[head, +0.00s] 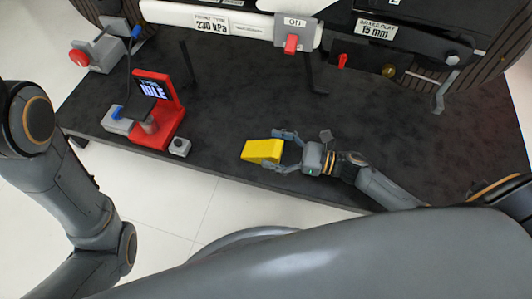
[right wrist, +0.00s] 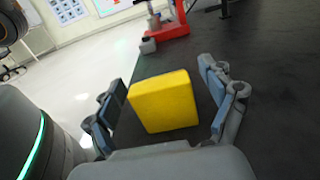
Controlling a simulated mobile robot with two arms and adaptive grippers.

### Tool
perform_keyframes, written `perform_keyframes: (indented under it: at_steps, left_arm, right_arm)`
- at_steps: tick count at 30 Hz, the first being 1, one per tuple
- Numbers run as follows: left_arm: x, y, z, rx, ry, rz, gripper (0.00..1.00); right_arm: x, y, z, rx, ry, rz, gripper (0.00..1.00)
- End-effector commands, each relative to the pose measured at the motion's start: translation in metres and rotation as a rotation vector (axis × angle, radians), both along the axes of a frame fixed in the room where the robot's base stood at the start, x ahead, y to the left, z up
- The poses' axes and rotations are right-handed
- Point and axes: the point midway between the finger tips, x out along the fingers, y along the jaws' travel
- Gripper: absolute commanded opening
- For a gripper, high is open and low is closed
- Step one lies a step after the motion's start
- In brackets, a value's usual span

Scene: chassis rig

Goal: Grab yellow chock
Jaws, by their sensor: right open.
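The yellow chock (head: 262,151) lies on the dark bench top near its front edge in the head view. My right gripper (head: 281,151) is open, with its fingers at the chock's right end. In the right wrist view the yellow chock (right wrist: 164,102) sits between the two spread fingers of the right gripper (right wrist: 162,98), with gaps visible on both sides. The left arm shows at the left of the head view, but its gripper is out of view.
The dark bench top (head: 225,115) has free room behind the chock. A red stand with an IDLE screen (head: 158,108) and a small grey block (head: 180,147) stand to the left. A red-knobbed box (head: 95,56) is farther left. A rig with labels and a red ON switch (head: 291,44) runs along the back.

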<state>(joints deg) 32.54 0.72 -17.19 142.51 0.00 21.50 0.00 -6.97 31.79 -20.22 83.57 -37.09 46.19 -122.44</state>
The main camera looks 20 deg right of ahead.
Motion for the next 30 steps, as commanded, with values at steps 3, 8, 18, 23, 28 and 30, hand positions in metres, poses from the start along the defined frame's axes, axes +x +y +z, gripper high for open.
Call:
perform_keyframes:
  at_steps: [3, 8, 18, 23, 28, 30]
  left_arm:
    - [-0.0033, -0.0002, -0.0001, 0.0, -0.01, 0.0, 0.4]
    - [-0.0034, -0.0003, 0.0009, 0.0, -0.01, 0.0, 0.4]
    - [-0.0031, -0.0004, 0.0008, 0.001, -0.01, 0.0, 0.4]
    - [-0.0031, -0.0004, 0.0008, 0.001, -0.01, 0.0, 0.4]
    - [-0.0031, -0.0005, 0.0012, 0.002, -0.01, 0.0, 0.4]
    - [-0.0032, -0.0005, 0.0024, 0.001, -0.009, -0.001, 0.4]
  right_arm:
    - [0.0044, 0.0072, -0.0003, 0.001, -0.001, 0.001, 0.83]
    - [0.0048, 0.0077, 0.0004, -0.001, 0.001, 0.0, 0.83]
    - [0.0047, 0.0073, 0.0003, -0.001, 0.001, 0.0, 0.28]
    - [0.0051, 0.0074, 0.0015, 0.002, -0.001, 0.001, 0.1]
    - [0.005, 0.0074, 0.0018, 0.002, -0.001, 0.001, 0.1]
    - [0.005, 0.0074, 0.0032, 0.001, -0.002, 0.001, 0.1]
